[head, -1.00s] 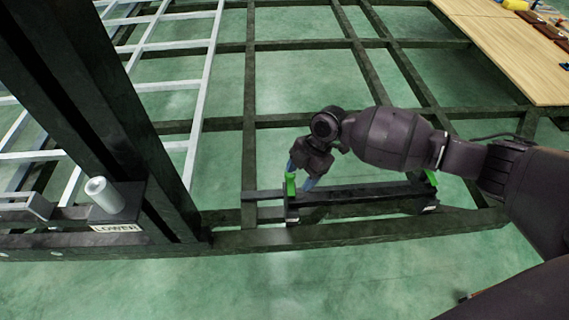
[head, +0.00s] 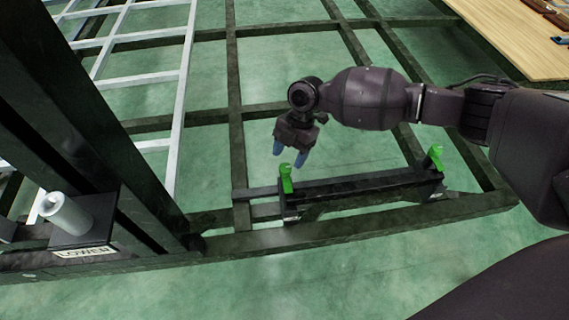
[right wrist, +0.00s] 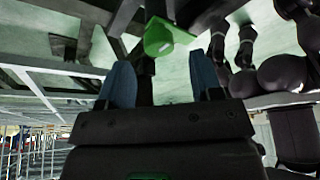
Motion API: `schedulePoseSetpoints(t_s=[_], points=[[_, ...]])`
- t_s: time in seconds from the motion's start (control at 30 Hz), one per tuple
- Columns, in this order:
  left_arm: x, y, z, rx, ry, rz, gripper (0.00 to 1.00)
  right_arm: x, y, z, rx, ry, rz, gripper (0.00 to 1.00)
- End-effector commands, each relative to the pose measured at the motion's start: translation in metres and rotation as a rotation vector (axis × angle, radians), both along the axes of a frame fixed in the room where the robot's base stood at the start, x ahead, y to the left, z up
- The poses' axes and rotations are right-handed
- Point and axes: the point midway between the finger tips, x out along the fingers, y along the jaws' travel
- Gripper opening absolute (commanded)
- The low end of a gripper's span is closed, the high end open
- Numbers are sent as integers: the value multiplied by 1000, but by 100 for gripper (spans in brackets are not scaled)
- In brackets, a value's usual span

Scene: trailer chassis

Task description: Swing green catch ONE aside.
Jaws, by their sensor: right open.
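Two green catches stand on a black bar on the chassis frame. The near-left catch (head: 286,178) is upright, leaning slightly, at the bar's left end. The other green catch (head: 435,157) is at the right end. No numbers are readable, so I cannot tell which is ONE. My right gripper (head: 289,153) is open and empty, its blue fingers just above and behind the left catch, apart from it. In the right wrist view a green catch (right wrist: 160,36) shows beyond and between the blue fingertips of the right gripper (right wrist: 162,78). My left gripper is not in view.
The black bar (head: 360,186) lies along the dark chassis frame (head: 330,236). A dark upright post with a grey peg (head: 66,212) and a "LOWER" label (head: 84,252) stands at left. A pale ladder-like rack (head: 178,90) lies behind. A wooden deck (head: 510,35) is at upper right.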

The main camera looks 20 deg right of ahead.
Motion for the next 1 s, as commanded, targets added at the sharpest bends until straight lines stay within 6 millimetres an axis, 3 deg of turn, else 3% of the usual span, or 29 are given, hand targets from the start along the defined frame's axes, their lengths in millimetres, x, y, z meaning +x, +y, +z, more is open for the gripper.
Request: schedulePoseSetpoints(t_s=[0.03, 0.2, 0.67, 0.9, 1.0], points=[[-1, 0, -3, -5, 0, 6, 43, -3, 3, -12, 1, 5, 1, 59], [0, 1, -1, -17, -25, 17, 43, -5, 9, -27, 0, 1, 0, 59], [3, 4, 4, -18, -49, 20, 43, -6, 12, -33, 0, -3, -1, 59], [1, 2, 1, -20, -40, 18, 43, -6, 12, -33, 0, -3, -1, 23], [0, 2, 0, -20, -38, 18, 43, -6, 12, -33, 0, -2, -1, 12]])
